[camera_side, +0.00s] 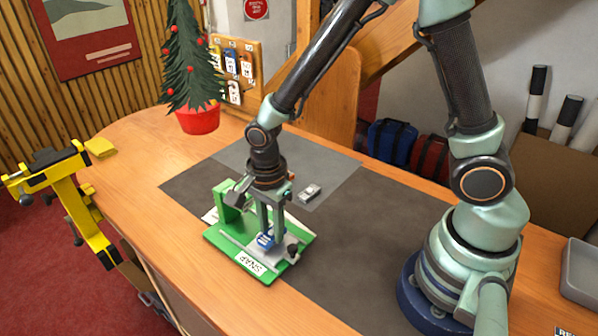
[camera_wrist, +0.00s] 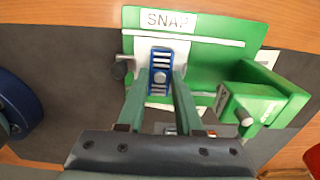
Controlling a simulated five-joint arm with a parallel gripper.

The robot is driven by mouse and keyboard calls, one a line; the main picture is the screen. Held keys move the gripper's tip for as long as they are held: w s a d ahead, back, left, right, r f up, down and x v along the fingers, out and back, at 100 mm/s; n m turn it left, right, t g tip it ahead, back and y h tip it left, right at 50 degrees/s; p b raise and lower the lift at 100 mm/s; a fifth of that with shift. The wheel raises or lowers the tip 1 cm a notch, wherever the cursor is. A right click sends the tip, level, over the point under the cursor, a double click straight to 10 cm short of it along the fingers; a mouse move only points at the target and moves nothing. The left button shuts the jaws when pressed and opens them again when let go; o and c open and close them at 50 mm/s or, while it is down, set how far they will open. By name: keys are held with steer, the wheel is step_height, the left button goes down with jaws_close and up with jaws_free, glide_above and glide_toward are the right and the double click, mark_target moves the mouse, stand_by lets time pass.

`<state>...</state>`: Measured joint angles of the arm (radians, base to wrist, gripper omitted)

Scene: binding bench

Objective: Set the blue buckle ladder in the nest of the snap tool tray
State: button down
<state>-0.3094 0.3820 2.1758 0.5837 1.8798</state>
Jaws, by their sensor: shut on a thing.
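My gripper (camera_side: 268,234) is shut on the blue buckle ladder (camera_side: 265,240), low over the green snap tool tray (camera_side: 226,243). In the wrist view, the ladder (camera_wrist: 161,60) stands out between the fingertips (camera_wrist: 163,80), its slotted end pointing toward the SNAP label. It lies over a pale grey plate (camera_wrist: 143,45) on the tray (camera_wrist: 218,55), which looks like the nest. I cannot tell whether the ladder touches the plate or hangs just above it. The fingers hide part of the ladder and plate.
A green block with a grey lever (camera_side: 232,196) rises from the tray's far left, close to my gripper. A dark knob (camera_side: 293,250) stands at the tray's right. A small grey piece (camera_side: 310,192) lies on the mat behind. A potted tree (camera_side: 198,119) stands farther back.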

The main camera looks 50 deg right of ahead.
steer(key=shift+f, duration=0.65)
stand_by(0.4)
steer(key=shift+c, duration=0.9)
jaws_free()
step_height(320, 180, up, 12)
steer(key=shift+f, duration=0.25)
stand_by(0.5)
